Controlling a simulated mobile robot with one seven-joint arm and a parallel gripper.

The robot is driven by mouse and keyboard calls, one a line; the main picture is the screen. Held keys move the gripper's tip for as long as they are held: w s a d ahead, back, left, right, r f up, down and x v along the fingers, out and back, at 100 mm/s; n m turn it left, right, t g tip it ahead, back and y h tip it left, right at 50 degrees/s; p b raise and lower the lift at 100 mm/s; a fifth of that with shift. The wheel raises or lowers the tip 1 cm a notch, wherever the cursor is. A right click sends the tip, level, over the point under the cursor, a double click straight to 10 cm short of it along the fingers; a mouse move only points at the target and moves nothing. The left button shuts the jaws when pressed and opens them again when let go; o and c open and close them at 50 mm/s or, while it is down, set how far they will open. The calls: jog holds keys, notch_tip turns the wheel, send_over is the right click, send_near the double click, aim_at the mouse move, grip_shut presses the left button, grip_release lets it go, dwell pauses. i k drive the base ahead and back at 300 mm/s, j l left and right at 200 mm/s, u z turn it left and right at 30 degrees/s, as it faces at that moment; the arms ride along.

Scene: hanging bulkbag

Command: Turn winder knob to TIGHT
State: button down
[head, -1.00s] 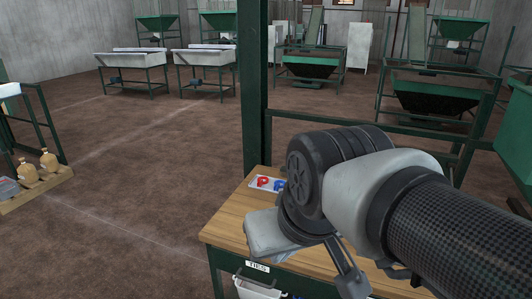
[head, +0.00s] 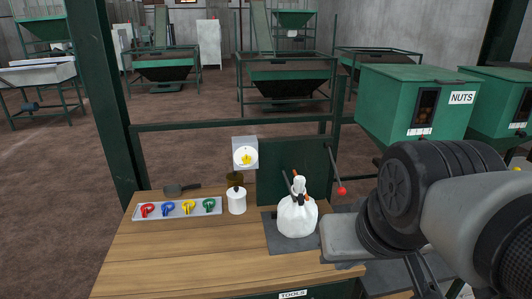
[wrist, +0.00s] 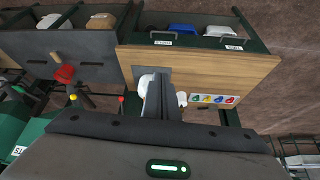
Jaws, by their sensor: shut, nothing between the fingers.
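A white box with a round dial and a yellow knob (head: 246,157) stands at the back of the wooden workbench (head: 180,250) in the head view. It appears to be the winder knob, but its markings are too small to read. My gripper is at the lower right of the head view, apart from the knob. In the wrist view, my gripper (wrist: 166,90) is shut and empty, partly covering the bag (wrist: 146,84).
A tray (head: 180,209) with red, blue, yellow and green knobs lies on the bench's left part. A white pot (head: 237,200) stands beside it. A red-tipped lever (head: 340,189) rises right of the panel. A green NUTS bin (head: 415,105) stands behind my arm. The bench front is clear.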

aim_at(246, 158)
jog(key=i+j+u, duration=0.2)
jog(key=u, duration=0.2)
jog(key=i+u, duration=0.35)
jog(key=i+j, duration=0.05)
